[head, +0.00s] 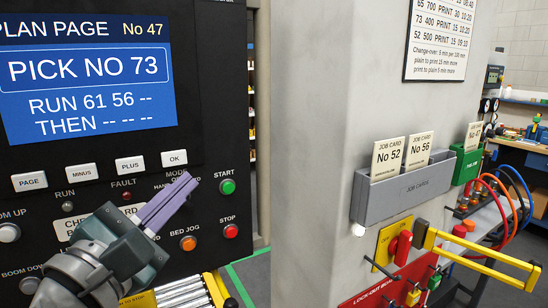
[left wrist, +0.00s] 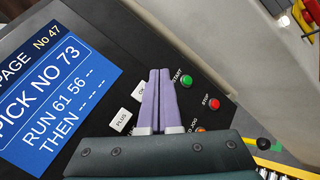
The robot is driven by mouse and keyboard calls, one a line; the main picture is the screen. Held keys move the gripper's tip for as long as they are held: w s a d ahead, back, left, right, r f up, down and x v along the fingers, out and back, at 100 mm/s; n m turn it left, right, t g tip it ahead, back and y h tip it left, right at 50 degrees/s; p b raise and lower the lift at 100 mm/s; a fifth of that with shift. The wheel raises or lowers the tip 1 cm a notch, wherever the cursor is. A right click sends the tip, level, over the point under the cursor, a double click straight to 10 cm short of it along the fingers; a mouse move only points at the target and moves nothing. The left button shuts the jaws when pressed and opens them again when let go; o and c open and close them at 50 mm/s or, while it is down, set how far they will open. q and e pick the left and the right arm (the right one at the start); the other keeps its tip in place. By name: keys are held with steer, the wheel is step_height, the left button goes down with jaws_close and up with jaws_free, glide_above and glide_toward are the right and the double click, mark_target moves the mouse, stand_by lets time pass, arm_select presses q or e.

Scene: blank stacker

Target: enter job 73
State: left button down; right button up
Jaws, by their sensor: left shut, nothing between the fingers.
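The screen (head: 88,75) reads PLAN PAGE No 47, PICK NO 73, RUN 61 56 --, THEN -- -- --. It also shows in the left wrist view (left wrist: 50,100). Below it is a row of white keys: PAGE (head: 29,181), MINUS (head: 82,172), PLUS (head: 130,165) and OK (head: 174,158). My left gripper (head: 188,180) is shut and empty, its lilac fingertips just below and right of OK in the head view. In the left wrist view its tips (left wrist: 160,72) lie between OK and START. Whether they touch the panel I cannot tell. My right gripper is not in view.
Green START (head: 228,186), red STOP (head: 231,231) and orange BED JOG (head: 189,243) buttons are close to the gripper. Right, a grey rack (head: 400,190) holds job cards 52 and 56. A red lock-out board (head: 390,280) and yellow handle (head: 480,255) stick out below.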

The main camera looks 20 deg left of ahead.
mark_target(174, 158)
arm_select(q)
steer(key=shift+d+f+n, duration=0.2)
steer(key=shift+d+n, duration=0.05)
steer(key=shift+n, duration=0.85)
steer(key=shift+w+a+b, duration=0.8)
steer(key=shift+w+a, duration=0.65)
steer(key=shift+a, duration=0.25)
steer(key=shift+w+a+b, duration=0.8)
steer(key=shift+w+a, duration=0.65)
steer(key=shift+a, duration=0.25)
steer(key=shift+w+a+b, duration=0.3)
